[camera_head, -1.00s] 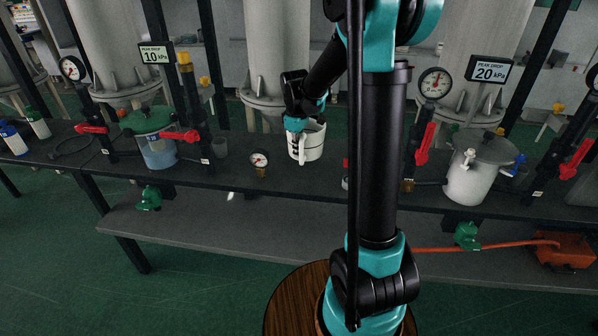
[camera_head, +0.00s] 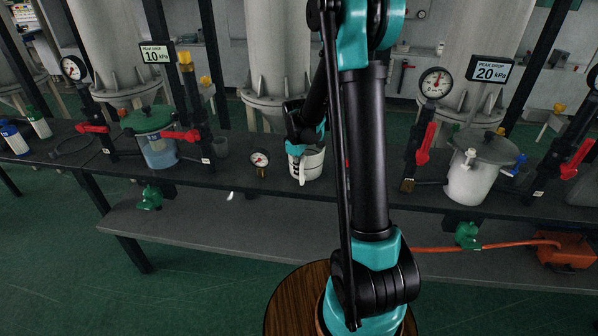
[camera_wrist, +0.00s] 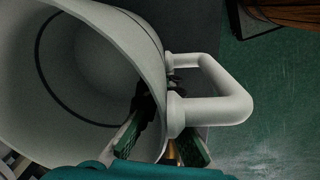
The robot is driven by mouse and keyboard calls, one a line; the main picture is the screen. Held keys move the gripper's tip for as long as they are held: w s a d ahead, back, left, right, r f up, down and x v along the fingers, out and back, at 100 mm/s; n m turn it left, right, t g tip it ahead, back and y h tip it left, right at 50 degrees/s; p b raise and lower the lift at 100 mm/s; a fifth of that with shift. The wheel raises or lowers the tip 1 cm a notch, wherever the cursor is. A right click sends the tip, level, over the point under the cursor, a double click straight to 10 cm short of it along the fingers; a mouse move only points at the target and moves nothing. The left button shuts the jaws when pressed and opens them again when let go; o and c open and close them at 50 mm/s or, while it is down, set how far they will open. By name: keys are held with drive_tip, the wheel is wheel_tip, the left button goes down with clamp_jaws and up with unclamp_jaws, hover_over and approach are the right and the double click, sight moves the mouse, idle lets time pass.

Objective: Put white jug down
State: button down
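The white jug (camera_head: 312,165) is upright at the front part of the dark bench (camera_head: 232,178), just left of my arm in the head view. I cannot tell whether its base touches the bench top. My gripper (camera_head: 298,150) is at its left rim, reaching down from above. In the wrist view the open mouth of the jug (camera_wrist: 90,60) fills the left, and its handle (camera_wrist: 232,105) points right. My gripper's fingers (camera_wrist: 163,125) straddle the jug's wall beside the handle, one inside and one outside. The fingertips are partly hidden in shadow.
A small gauge (camera_head: 260,160) stands on the bench left of the jug. A green-lidded vessel (camera_head: 150,124) is farther left. A lidded white pot (camera_head: 470,180) stands at the right. A lower shelf (camera_head: 200,220) runs below. Bench to the jug's right is partly hidden by my arm.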

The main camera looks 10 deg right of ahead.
drive_tip(key=shift+f, duration=0.1)
drive_tip(key=c, duration=1.7)
unclamp_jaws()
